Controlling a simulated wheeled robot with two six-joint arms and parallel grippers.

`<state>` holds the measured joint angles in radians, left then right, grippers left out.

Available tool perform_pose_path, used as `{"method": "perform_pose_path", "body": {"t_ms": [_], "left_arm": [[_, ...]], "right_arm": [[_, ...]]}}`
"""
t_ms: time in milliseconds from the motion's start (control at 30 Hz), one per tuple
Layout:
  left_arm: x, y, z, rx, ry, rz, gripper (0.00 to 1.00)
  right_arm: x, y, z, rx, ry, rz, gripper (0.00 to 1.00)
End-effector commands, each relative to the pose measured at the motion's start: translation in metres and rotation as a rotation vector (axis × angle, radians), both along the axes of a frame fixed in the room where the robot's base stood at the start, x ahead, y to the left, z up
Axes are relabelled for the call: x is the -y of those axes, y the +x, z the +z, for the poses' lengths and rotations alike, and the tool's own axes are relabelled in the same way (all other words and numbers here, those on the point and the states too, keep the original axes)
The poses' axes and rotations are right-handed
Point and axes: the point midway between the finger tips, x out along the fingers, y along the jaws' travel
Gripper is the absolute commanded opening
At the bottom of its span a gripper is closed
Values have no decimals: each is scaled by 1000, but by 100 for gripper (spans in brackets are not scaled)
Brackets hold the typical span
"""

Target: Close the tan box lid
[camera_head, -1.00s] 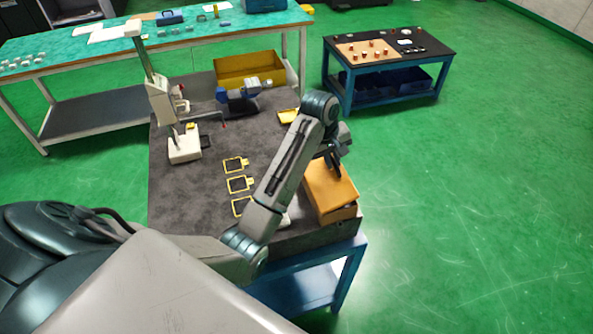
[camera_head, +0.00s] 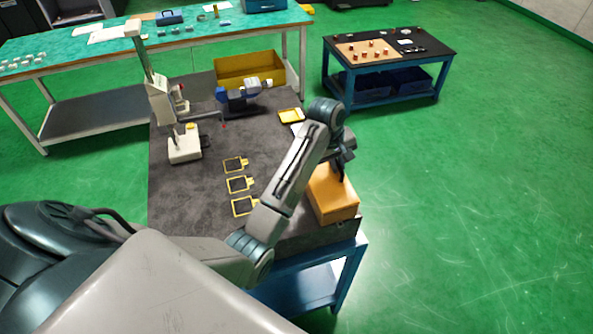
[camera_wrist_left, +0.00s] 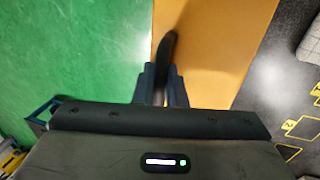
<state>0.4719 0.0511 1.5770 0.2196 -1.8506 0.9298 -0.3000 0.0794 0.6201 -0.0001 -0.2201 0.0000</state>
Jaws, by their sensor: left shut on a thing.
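The tan box (camera_head: 338,207) stands at the near right corner of the dark bench top. Its tan lid (camera_head: 326,192) lies flat or nearly flat over it; I see no clear gap. In the left wrist view the lid (camera_wrist_left: 212,45) is a wide orange-tan surface beside green floor. My left gripper (camera_head: 341,176) is at the lid's right side; it also shows in the left wrist view (camera_wrist_left: 161,82). Its jaws are shut on a dark curved piece (camera_wrist_left: 166,48) at the lid's edge, which looks like a handle. My arm hides part of the box's left side.
Several yellow-framed dark plates (camera_head: 238,184) lie left of my arm. A white stand (camera_head: 184,146) with a tall post and a yellow bin (camera_head: 250,66) are farther back. Green floor (camera_head: 470,210) to the right is clear.

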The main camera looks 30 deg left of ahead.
Motion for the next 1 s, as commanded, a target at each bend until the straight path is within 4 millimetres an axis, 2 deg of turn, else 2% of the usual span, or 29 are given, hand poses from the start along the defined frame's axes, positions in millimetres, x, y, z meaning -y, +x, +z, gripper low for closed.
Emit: {"method": "perform_pose_path", "body": {"t_ms": [100,133,200,233,567,1000], "left_arm": [[0,0,1,2,0,-1,0],[0,0,1,2,0,-1,13],[0,0,1,2,0,-1,26],[0,0,1,2,0,-1,29],[0,0,4,2,0,-1,29],[0,1,39,4,0,0,29]], "right_arm": [[0,0,0,0,0,0,0],[1,0,0,0,-1,0,0],[1,0,0,0,-1,0,0],[1,0,0,0,-1,0,0],[1,0,0,0,-1,0,0],[1,0,1,0,-1,0,0]]}}
